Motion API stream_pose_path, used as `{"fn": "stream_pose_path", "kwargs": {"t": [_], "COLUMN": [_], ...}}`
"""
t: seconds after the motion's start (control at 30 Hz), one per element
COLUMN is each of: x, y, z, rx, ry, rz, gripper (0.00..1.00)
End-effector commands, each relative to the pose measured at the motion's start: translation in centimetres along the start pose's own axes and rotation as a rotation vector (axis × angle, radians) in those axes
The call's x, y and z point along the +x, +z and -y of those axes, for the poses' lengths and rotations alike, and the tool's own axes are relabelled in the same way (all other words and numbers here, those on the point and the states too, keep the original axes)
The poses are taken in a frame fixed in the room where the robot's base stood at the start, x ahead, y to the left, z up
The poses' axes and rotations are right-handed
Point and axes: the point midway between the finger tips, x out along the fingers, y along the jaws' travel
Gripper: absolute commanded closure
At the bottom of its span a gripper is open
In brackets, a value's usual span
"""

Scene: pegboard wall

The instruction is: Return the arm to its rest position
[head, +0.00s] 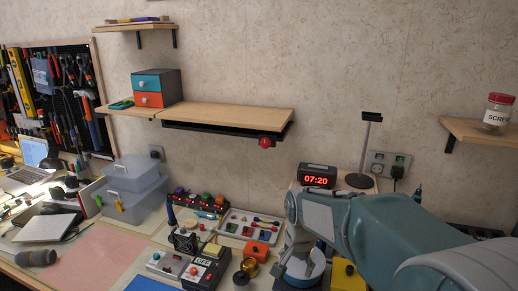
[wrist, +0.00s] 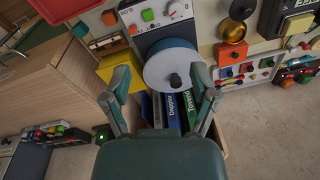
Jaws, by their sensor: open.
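My gripper (wrist: 160,80) is open in the wrist view, its two teal fingers spread apart with nothing gripped. A round blue and white object with a dark knob (wrist: 174,66) lies beyond and between the fingertips; I cannot tell the gap to it. In the head view my arm (head: 345,220) reaches in from the right edge, bends, and points down over the cluttered bench. The blue and white round object (head: 303,272) shows below it there, partly covered by my arm. My fingers are hard to make out in the head view.
A yellow box (head: 346,274) and brass-coloured knob (head: 250,264) are close to my arm. A clock (head: 317,176) and a dark stand (head: 360,181) stand behind it. A wooden shelf (head: 230,113) and a shelf with a jar (head: 485,128) are on the wall. Open space lies above the bench.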

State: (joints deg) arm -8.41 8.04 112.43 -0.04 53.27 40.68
Motion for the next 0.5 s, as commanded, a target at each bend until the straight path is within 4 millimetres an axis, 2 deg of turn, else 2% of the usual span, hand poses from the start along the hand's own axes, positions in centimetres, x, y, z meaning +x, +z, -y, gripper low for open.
{"fn": "stream_pose_path", "kwargs": {"t": [0.03, 0.2, 0.5], "x": [-1.6, -5.3, -9.4], "y": [0.6, 2.8, 7.6], "z": [-1.1, -4.4, -10.3], "rx": [-0.03, -0.145, -0.348], "ry": [-0.018, -0.056, -0.097], "rz": [-0.023, -0.091, -0.227], "gripper": [0.24, 0.24, 0.24]}}
